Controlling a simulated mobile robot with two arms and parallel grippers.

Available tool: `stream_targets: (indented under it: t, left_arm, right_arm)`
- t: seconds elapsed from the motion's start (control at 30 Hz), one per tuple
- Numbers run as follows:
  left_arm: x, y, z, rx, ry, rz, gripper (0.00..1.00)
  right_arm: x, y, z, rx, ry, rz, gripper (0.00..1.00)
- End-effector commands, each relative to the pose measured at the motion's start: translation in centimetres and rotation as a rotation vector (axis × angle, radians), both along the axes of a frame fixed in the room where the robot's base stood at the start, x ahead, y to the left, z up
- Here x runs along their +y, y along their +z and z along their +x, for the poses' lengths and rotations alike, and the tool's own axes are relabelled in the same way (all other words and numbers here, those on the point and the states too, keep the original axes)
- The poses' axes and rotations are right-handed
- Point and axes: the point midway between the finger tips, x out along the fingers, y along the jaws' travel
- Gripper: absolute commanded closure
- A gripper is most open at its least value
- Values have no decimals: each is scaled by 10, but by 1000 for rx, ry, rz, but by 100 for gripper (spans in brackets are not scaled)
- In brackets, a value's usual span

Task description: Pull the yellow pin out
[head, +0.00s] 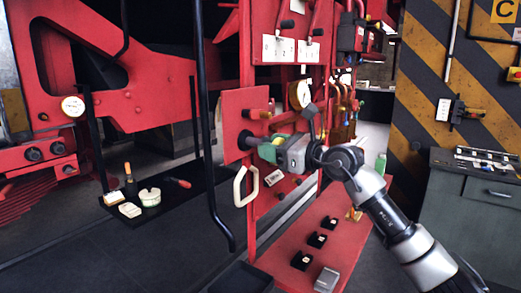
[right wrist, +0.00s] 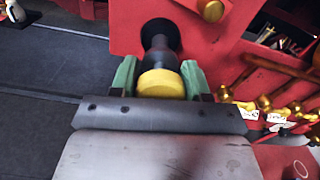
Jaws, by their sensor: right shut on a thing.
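The yellow pin (right wrist: 161,84) shows in the right wrist view as a round yellow head at the end of a black shaft. The shaft runs into a dark round opening in the red plate (right wrist: 205,45). My right gripper (head: 270,148) has its green fingers on either side of the yellow head and is shut on it. In the head view the black shaft (head: 247,140) spans from the red plate to my fingers, which hide most of the yellow head. I cannot tell how deep the shaft sits. My left gripper is not in view.
A cream handle (head: 245,187) hangs just below my right gripper. A tall black rail (head: 204,110) stands to its left. Below is a red shelf (head: 283,248) with small black boxes. Brass-tipped levers are close by on the right. A grey cabinet (head: 470,205) stands at far right.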

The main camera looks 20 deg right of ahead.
Motion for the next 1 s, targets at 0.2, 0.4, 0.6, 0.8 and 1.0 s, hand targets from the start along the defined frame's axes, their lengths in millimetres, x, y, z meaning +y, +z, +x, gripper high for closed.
stream_targets:
  t: [0.2, 0.4, 0.6, 0.8, 1.0]
  left_arm:
    - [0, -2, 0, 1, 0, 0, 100]
    - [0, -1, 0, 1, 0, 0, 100]
    - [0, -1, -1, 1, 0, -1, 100]
    - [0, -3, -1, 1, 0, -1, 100]
    - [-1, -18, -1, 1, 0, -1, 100]
  right_arm:
    - [-3, 0, -4, 1, 0, -1, 96]
    - [-3, 0, -4, 2, 0, -1, 42]
    - [-3, 0, -4, 1, 0, -1, 28]
    - [-4, -1, -6, 0, -1, -1, 28]
    - [-22, -5, -27, -2, -3, -5, 28]
